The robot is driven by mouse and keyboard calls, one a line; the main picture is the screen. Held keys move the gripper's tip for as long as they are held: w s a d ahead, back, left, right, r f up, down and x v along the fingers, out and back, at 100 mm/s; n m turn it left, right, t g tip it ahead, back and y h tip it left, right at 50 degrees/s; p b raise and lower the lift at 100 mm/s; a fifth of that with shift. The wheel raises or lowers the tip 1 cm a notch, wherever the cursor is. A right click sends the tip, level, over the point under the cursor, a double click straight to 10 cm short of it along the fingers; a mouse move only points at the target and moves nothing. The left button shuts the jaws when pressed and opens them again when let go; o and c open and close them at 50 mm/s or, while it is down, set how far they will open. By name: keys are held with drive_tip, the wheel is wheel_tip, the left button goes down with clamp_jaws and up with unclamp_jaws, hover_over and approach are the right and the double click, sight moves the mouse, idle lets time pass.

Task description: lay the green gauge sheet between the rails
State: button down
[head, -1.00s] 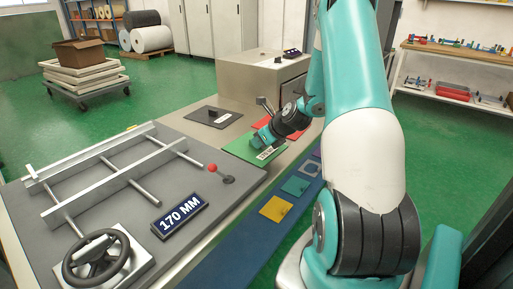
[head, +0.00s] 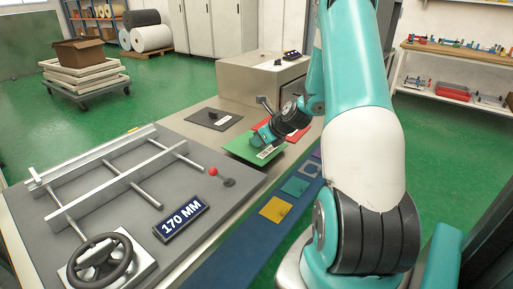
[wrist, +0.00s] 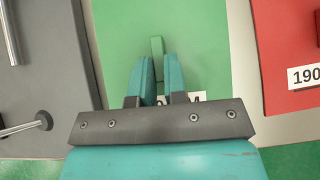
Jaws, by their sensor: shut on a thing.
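The green gauge sheet (head: 238,149) is flat, with a white label and a small upright green grip (wrist: 157,48). My gripper (head: 264,136) is over the sheet in the head view. In the wrist view, my gripper (wrist: 158,72) has its two teal fingers shut on the green grip; they partly hide the label. The sheet appears slightly above the grey surface. The two silver rails, a far one (head: 90,160) and a near one (head: 115,188), lie parallel on the grey bed at left, joined by cross rods. No sheet lies between them.
A red sheet (wrist: 285,50) labelled 190 lies beside the green one. A dark plate (head: 212,118) with a handle lies behind. A red-knobbed lever (head: 213,171), a 170 MM sign (head: 181,219) and a handwheel (head: 100,260) stand near the rails.

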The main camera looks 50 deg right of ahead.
drive_tip(key=shift+r+p, duration=1.95)
drive_tip(key=shift+r, duration=0.1)
drive_tip(key=shift+f, duration=0.1)
